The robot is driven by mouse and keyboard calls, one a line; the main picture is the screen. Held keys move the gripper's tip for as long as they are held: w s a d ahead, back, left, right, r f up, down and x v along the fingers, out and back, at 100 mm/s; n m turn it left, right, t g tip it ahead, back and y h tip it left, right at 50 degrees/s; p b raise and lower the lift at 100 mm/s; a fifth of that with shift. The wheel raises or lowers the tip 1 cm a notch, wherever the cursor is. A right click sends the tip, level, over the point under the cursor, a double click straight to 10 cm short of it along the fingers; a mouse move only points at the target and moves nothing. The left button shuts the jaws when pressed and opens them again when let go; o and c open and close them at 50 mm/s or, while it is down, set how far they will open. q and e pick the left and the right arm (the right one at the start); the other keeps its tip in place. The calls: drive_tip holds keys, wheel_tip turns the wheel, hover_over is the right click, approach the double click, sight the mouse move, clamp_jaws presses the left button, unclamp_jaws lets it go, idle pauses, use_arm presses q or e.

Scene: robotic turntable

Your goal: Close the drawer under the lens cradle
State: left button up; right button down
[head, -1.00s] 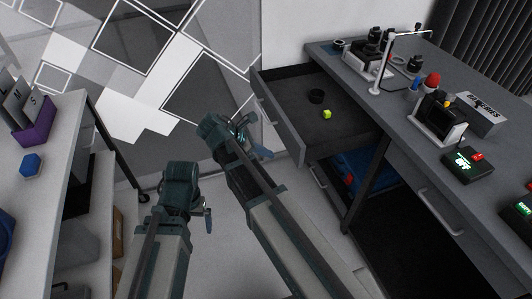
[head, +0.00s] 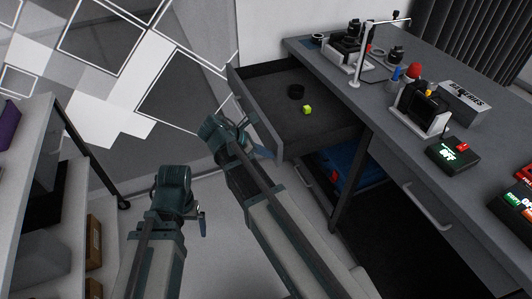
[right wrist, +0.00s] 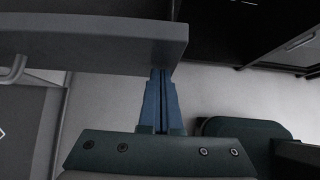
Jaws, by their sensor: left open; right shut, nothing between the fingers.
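The drawer (head: 250,112) under the back end of the grey desk stands pulled out. It holds a small black round thing (head: 296,91) and a yellow-green cube (head: 307,109). A black device on a light stand (head: 345,48), perhaps the lens cradle, stands on the desk top above it. My right gripper (head: 264,152) is at the near end of the drawer front; in the right wrist view its blue fingers (right wrist: 160,85) are together and empty, by the edge of a grey panel (right wrist: 90,40). Contact cannot be told. My left gripper (head: 203,225) is open and empty, lower left, away from the drawer.
The desk (head: 390,135) carries a white lamp post (head: 357,65), a camera on a stand (head: 420,105), a labelled box (head: 462,103) and a lit green display unit (head: 453,152). A blue bin (head: 345,168) sits beneath. A shelf unit (head: 85,165) stands left; floor between is clear.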

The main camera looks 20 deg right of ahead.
sight(346, 129)
drive_tip(key=d, duration=2.2)
drive_tip(key=w+d, duration=0.1)
drive_tip(key=d, duration=1)
drive_tip(key=shift+w+d, duration=0.1)
drive_tip(key=shift+d, duration=0.5)
drive_tip(key=shift+d+r, duration=0.1)
drive_tip(key=shift+a, duration=0.4)
drive_tip(key=a, duration=0.3)
drive_tip(key=p+v, duration=0.7)
drive_tip(key=v, duration=0.3)
drive_tip(key=shift+a, duration=0.45)
